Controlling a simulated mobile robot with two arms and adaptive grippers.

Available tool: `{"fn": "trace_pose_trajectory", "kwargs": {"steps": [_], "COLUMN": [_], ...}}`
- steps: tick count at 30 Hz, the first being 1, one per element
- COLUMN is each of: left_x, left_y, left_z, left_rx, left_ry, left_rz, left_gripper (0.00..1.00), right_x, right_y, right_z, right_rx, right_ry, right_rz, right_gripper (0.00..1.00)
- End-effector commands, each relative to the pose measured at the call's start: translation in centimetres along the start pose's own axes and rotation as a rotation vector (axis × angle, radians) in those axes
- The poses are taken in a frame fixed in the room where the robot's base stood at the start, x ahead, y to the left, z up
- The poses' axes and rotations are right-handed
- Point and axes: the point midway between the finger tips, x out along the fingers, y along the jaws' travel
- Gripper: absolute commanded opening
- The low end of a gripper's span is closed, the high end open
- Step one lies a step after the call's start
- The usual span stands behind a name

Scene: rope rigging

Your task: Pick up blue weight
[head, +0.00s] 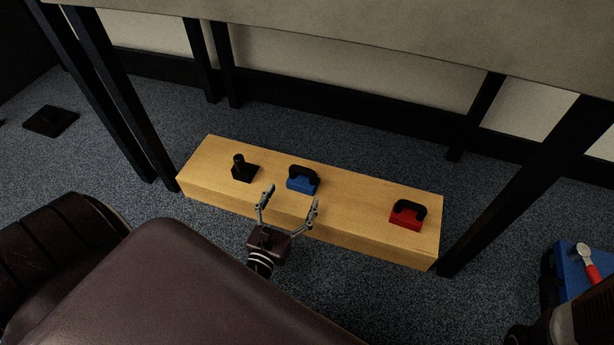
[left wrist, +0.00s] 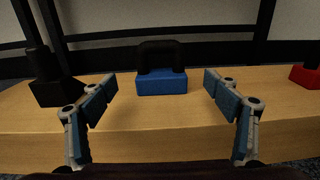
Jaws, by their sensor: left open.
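The blue weight (head: 301,184) is a blue block with a black arched handle. It stands on a long wooden block (head: 345,215) on the floor, between a black weight with a knob (head: 243,170) and a red weight (head: 406,218). My left gripper (head: 290,198) is open and empty, in front of the blue weight and apart from it. In the left wrist view the blue weight (left wrist: 161,82) stands upright beyond and between the two open fingers (left wrist: 160,85). My right gripper is not in view.
Dark table legs (head: 519,187) stand at both ends of the wooden block, and a tabletop (head: 400,35) overhangs behind it. A blue case (head: 572,275) with a red-handled tool (head: 590,268) is at the lower right. A black plate (head: 50,121) lies on the carpet at left.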

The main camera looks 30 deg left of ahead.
Motion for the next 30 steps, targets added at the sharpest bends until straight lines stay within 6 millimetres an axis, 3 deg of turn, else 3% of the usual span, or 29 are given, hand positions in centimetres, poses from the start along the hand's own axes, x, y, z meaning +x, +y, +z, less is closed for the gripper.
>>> {"fn": "trace_pose_trajectory", "kwargs": {"steps": [18,28,30], "left_x": [7.0,7.7,7.6], "left_y": [-0.1,-0.1,-0.1], "left_z": [-0.5,-0.2,-0.2], "left_rx": [-0.001,0.000,0.000], "left_ry": [-0.005,-0.002,-0.002], "left_rz": [0.000,-0.001,-0.001], "left_gripper": [0.81,0.81,0.73], "right_x": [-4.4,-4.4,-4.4], "right_y": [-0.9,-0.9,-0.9], "right_z": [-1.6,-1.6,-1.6], "right_rx": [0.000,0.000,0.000], "right_ry": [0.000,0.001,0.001], "right_rz": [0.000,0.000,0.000], "right_gripper": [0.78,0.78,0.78]}}
